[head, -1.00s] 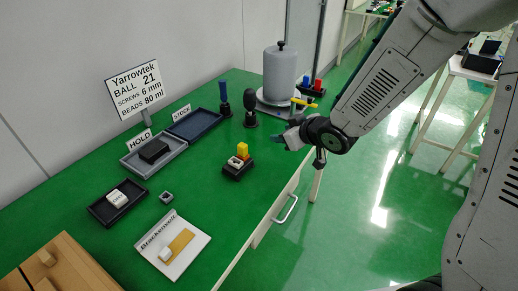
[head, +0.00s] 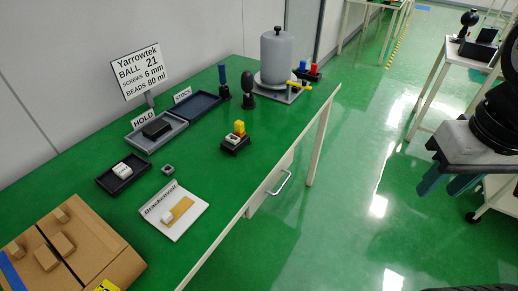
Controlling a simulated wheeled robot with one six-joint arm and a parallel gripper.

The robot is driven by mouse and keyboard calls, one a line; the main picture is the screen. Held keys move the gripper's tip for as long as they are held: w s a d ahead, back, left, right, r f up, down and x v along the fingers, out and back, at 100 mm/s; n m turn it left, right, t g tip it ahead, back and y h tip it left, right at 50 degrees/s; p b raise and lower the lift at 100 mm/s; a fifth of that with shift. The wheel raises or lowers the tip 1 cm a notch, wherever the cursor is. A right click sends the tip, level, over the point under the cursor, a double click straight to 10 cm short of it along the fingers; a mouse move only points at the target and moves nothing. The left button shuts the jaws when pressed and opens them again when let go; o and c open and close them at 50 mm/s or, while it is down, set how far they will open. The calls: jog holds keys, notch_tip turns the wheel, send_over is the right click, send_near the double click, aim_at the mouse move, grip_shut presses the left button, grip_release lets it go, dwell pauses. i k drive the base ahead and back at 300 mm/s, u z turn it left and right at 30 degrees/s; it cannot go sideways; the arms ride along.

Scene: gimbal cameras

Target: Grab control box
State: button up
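No item is labelled as a control box, so I cannot tell for sure which one it is. A small black box with a yellow block and a white block on top (head: 236,143) stands on the green table (head: 215,185), near its front edge. A dark block (head: 156,128) lies in the grey tray by the HOLD sign. Another dark base with blue and red parts (head: 309,71) stands at the far end. My gripper (head: 440,190) is at the right edge of the head view, over the floor and away from the table. Its two teal fingers look apart, with nothing seen between them.
A cardboard box (head: 68,250) fills the table's near left. A grey cylinder (head: 276,58), a black knob (head: 249,90) and a blue-handled tool (head: 223,82) stand toward the back. A white board (head: 174,210) lies near the front edge. Another white table (head: 455,72) stands at right.

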aim_at(235, 142)
jog(key=z, duration=0.45)
jog(key=k, duration=0.95)
jog(key=z, duration=0.65)
jog(key=i, duration=1.2)
jog(key=u, duration=0.55)
jog(key=i, duration=0.8)
jog(key=u, duration=1.3)
jog(key=i, duration=0.45)
jog(key=u, duration=0.45)
